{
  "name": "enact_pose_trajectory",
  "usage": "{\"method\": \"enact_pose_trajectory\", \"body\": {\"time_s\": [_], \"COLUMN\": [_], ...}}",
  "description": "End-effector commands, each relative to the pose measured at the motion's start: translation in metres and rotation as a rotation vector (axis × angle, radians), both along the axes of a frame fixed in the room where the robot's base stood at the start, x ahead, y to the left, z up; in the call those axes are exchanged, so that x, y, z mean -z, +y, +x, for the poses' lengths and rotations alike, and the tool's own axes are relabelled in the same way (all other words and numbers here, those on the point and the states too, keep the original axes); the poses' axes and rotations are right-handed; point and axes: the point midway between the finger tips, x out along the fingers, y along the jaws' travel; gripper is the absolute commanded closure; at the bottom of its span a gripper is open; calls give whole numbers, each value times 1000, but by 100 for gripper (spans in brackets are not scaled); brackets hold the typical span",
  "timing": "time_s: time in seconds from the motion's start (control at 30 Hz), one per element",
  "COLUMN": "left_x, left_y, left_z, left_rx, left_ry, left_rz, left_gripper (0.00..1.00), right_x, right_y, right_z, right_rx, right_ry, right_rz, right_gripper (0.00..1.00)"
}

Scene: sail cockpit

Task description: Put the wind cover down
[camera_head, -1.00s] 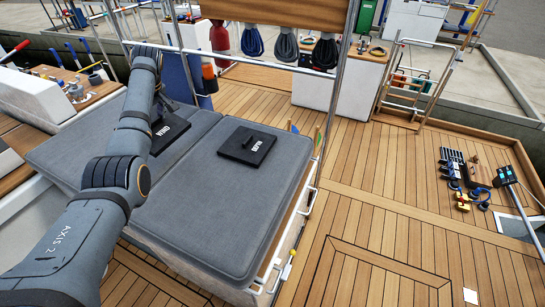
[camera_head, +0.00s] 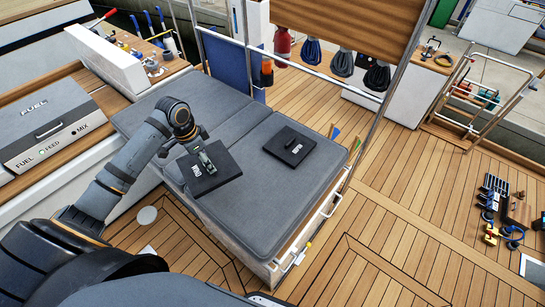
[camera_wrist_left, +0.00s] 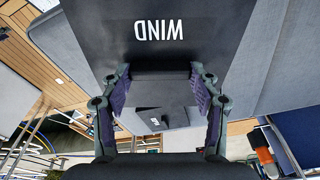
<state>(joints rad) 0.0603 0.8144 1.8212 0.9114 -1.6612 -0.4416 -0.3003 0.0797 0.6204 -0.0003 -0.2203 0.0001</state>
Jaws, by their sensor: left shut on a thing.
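The wind cover (camera_head: 222,171) is a flat dark square plate with white WIND lettering. It is over the grey cushions (camera_head: 250,203) in the head view, left of a second, similar dark cover (camera_head: 291,146) that lies on the cushion. My left gripper (camera_head: 205,157) is shut on the wind cover near its middle. In the left wrist view, the wind cover (camera_wrist_left: 215,30) fills the top with its lettering upside down, and my left gripper's fingers (camera_wrist_left: 160,92) are on either side of its grip. Whether its underside touches the cushion is hidden. My right gripper is not in view.
A metal rail (camera_head: 338,192) runs along the cushions' right edge. A grey FUEL box (camera_head: 45,120) is at the left.

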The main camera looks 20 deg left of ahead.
Motion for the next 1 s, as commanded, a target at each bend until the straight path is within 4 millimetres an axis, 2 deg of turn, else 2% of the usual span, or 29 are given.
{"method": "enact_pose_trajectory", "body": {"time_s": [0.1, 0.3, 0.47, 0.7, 0.8, 1.0], "left_x": [-3, 1, 13, 40, 65, 89], "left_y": [-10, -17, -42, -94, -105, -120], "left_z": [-14, -11, 6, 42, 51, 63], "left_rx": [82, 92, 89, 91, 90, 90], "left_ry": [6, 3, 1, 6, 9, 6], "left_rz": [5, 2, -7, -4, 0, 5], "left_gripper": [71, 71, 71, 71, 71, 71], "right_x": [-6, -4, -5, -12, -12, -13], "right_y": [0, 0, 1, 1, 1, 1], "right_z": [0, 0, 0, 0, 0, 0], "right_rx": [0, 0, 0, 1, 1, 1], "right_ry": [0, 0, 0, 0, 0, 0], "right_rz": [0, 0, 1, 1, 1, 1], "right_gripper": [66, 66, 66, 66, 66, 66]}}
